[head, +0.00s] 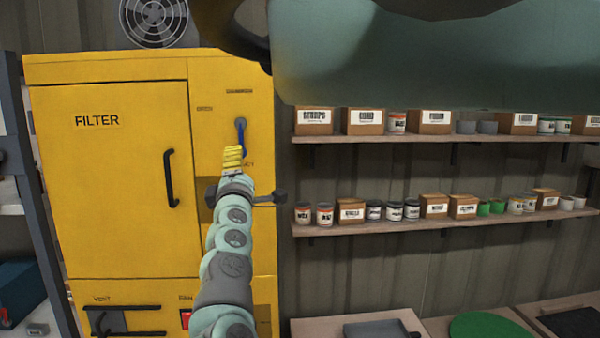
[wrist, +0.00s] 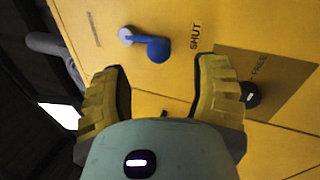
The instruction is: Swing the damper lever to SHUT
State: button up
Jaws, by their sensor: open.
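The damper lever (head: 241,137) is blue, on a grey pivot, on the upper right panel of the yellow FILTER cabinet (head: 110,200). In the head view it hangs down from its pivot. In the wrist view the lever's blue knob (wrist: 158,49) lies beyond my fingertips, between their lines, apart from them. The SHUT label (wrist: 195,37) is printed beside the knob, with a gap between. My gripper (wrist: 160,85) has its yellow fingers spread and empty. In the head view my gripper (head: 232,158) is just below the lever and hides part of the lettering there.
A brown plate (wrist: 270,85) with a dark knob (wrist: 250,95) and partly readable lettering sits beyond the SHUT label. The cabinet has a black door handle (head: 170,178), a vent handle (head: 120,320) and a red switch (head: 186,318). Shelves (head: 440,227) with boxes and cans stand right.

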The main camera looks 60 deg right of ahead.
jog(key=shift+v, duration=2.8)
